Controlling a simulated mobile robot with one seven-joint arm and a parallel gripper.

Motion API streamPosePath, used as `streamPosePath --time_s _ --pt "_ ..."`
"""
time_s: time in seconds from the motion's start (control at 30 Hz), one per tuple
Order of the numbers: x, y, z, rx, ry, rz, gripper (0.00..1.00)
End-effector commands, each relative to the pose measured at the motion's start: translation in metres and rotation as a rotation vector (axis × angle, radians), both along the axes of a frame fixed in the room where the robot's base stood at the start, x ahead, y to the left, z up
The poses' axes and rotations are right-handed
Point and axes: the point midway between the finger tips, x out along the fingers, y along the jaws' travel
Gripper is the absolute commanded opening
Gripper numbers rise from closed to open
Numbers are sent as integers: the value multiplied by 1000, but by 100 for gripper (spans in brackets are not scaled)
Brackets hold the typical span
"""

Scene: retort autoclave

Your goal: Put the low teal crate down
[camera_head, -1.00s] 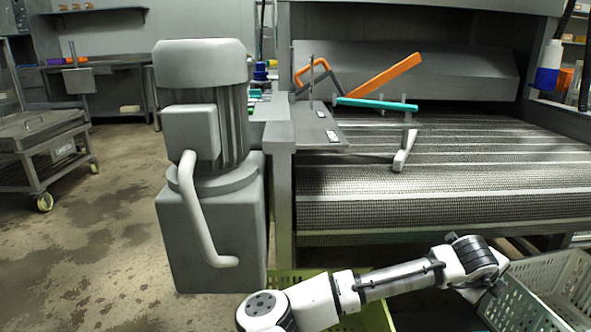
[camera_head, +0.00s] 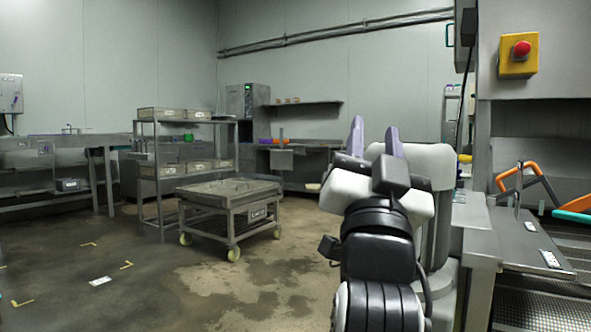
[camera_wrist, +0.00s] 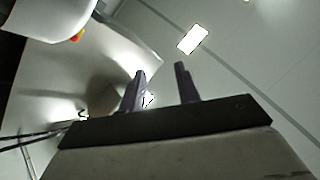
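My gripper (camera_head: 375,132) is raised in front of the head camera, with its two purple fingers pointing up. The fingers stand apart with nothing between them. In the wrist view my gripper (camera_wrist: 160,78) is also open and empty, against ceiling and wall. No low teal crate shows in either current view.
A low grey wheeled cart (camera_head: 228,192) stands on the open wet floor, with a shelf rack (camera_head: 160,172) behind it. A grey motor housing (camera_head: 440,185) is close behind my arm. A conveyor (camera_head: 505,295) with orange and teal bars (camera_head: 570,216) is at the right.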

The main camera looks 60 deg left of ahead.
Motion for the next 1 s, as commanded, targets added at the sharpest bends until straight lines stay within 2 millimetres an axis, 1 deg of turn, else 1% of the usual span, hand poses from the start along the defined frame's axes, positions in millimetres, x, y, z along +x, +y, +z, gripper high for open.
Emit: streamPosePath --time_s 0.03,0.07,0.1,0.17,0.2,0.3,0.33,0.4,0.5,1.0 --pt "-44 12 -1 -24 -88 55 33" --pt "-69 18 -2 -37 -139 83 33" --pt "-99 23 -4 -49 -202 120 33" --pt "-141 29 -9 -66 -288 172 33" --pt "-166 30 -13 -73 -339 201 33" --pt "-212 31 -22 -81 -435 259 33" --pt "-222 30 -24 -84 -457 273 33" --pt "-238 30 -28 -86 -490 293 33" --pt "-246 29 -30 -87 -509 304 33" --pt "-245 29 -30 -87 -507 303 33"
